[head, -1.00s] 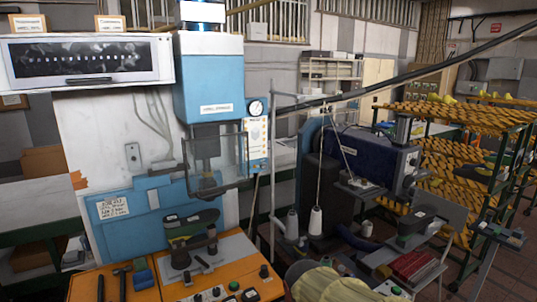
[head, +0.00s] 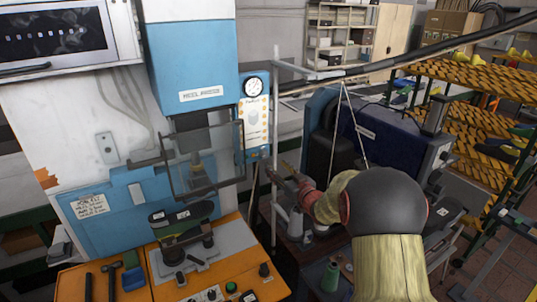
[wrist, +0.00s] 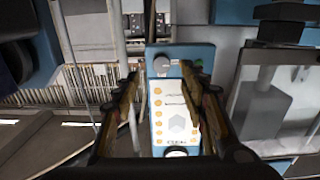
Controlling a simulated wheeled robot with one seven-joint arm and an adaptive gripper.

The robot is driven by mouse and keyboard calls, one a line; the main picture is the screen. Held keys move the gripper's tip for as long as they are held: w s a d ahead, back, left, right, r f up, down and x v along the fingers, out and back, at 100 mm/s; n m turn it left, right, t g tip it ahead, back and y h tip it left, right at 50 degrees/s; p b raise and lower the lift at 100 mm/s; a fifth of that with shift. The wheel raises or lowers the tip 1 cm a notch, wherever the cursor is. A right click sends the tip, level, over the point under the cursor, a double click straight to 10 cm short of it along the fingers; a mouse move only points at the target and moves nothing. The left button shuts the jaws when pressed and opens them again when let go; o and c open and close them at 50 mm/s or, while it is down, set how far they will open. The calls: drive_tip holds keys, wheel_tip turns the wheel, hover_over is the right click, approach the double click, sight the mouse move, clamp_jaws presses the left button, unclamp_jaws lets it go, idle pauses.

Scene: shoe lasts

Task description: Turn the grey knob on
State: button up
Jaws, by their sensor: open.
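The grey knob (wrist: 161,65) is a round knob on the blue end of a control panel, between my fingertips in the wrist view. The panel's white face (wrist: 172,112) carries yellow-orange marks and looks upside down there. My gripper (wrist: 160,71) is open, with one finger on each side of the knob in the picture. I cannot tell whether the fingers touch it. In the head view the panel (head: 255,122) hangs beside the blue press, and my gripper (head: 277,170) is near its lower end. The knob is too small to make out clearly there.
A round gauge (head: 254,87) tops the panel. The blue press (head: 188,60) with a clear guard (head: 203,163) stands to the left. A thin metal post (head: 274,130) rises close to my gripper. A dark blue machine (head: 385,155) stands behind my arm.

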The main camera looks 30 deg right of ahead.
sight(265, 155)
drive_tip(key=shift+w+a+r, duration=0.1)
drive_tip(key=shift+w+r, duration=0.05)
drive_tip(key=shift+w, duration=1.85)
drive_tip(key=shift+w+a+r, duration=0.1)
drive_tip(key=shift+w, duration=1.85)
drive_tip(key=shift+c, duration=1.2)
clamp_jaws()
